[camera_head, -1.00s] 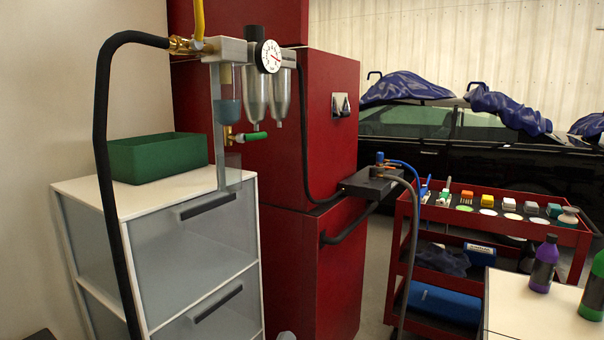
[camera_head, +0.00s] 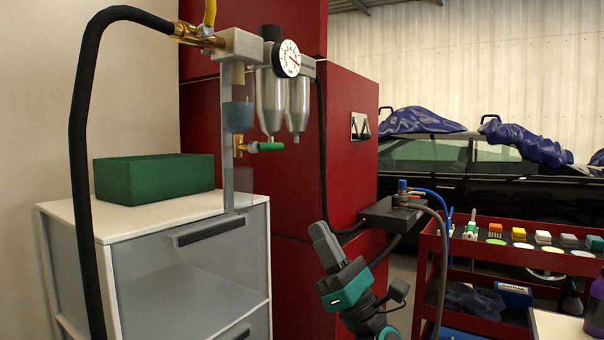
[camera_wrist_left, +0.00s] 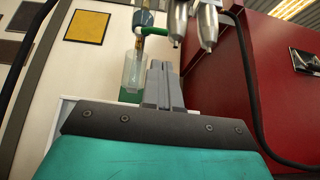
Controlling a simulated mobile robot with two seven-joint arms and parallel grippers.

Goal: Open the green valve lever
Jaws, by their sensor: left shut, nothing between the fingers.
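The green valve lever (camera_head: 266,147) sticks out to the right from a small brass valve (camera_head: 240,146) under the air-filter unit. It lies roughly level. My left gripper (camera_head: 322,232) is below and to the right of the lever in the head view, fingers together and pointing up, apart from it. In the left wrist view my shut fingers (camera_wrist_left: 160,75) point up and the green lever (camera_wrist_left: 154,31) shows just beyond their tips. Nothing is between the fingers. My right gripper is not in view.
A gauge (camera_head: 287,58) and two metal bowls hang above the lever. A black hose (camera_head: 84,150) runs down at left. A green bin (camera_head: 150,180) sits on the white cabinet (camera_head: 60,215). A red cabinet (camera_head: 340,100) stands behind. A red cart (camera_head: 432,250) is at right.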

